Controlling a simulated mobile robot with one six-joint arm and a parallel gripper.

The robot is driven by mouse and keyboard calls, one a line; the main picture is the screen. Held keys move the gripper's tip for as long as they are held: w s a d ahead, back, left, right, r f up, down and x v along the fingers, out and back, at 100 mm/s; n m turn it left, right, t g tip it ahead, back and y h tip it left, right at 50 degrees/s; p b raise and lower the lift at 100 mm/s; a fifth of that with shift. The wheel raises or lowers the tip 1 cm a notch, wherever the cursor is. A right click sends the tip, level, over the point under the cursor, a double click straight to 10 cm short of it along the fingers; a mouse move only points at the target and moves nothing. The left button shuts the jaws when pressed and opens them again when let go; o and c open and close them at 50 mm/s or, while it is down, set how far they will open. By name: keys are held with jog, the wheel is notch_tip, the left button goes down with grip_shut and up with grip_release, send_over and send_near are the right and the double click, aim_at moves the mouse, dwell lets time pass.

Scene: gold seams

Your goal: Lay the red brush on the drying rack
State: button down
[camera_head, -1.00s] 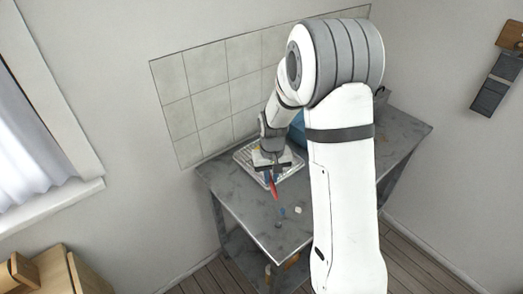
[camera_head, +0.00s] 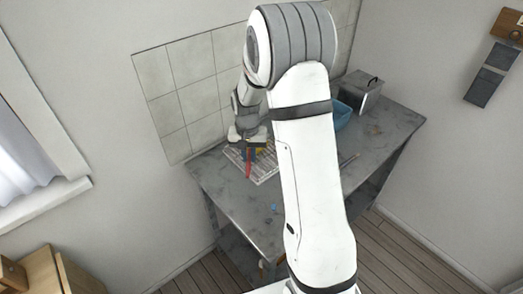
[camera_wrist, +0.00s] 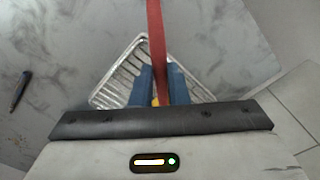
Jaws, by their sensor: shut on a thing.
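The red brush (camera_wrist: 156,42) is held in my gripper (camera_wrist: 161,86). In the wrist view its long red handle runs from between the blue fingers up past the top edge. In the head view a short red length of it (camera_head: 249,165) shows below the gripper. The drying rack (camera_head: 264,176), a pale ribbed tray, lies on the table under my gripper. The ribbed rack also shows in the wrist view (camera_wrist: 122,78), behind the fingers. I cannot tell whether the brush touches it. A small yellow part shows between the fingers; the brush's other end is hidden.
The grey table (camera_head: 235,204) has bare room in front of the rack. A small blue item (camera_head: 274,208) lies there. A blue bin (camera_head: 342,115) and a grey metal box (camera_head: 361,92) stand to the right, partly behind my arm. A tiled wall panel (camera_head: 185,85) stands behind.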

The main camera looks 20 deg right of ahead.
aim_at(267, 161)
jog(key=w+d+r+m, duration=0.2)
jog(key=w+d+m, duration=0.3)
jog(key=d+m, duration=0.35)
jog(key=shift+m, duration=0.55)
notch_tip(267, 161, down, 10)
jog(key=shift+a+r+p, duration=0.1)
jog(key=shift+p, duration=0.8)
jog(key=c, duration=1.4)
grip_release()
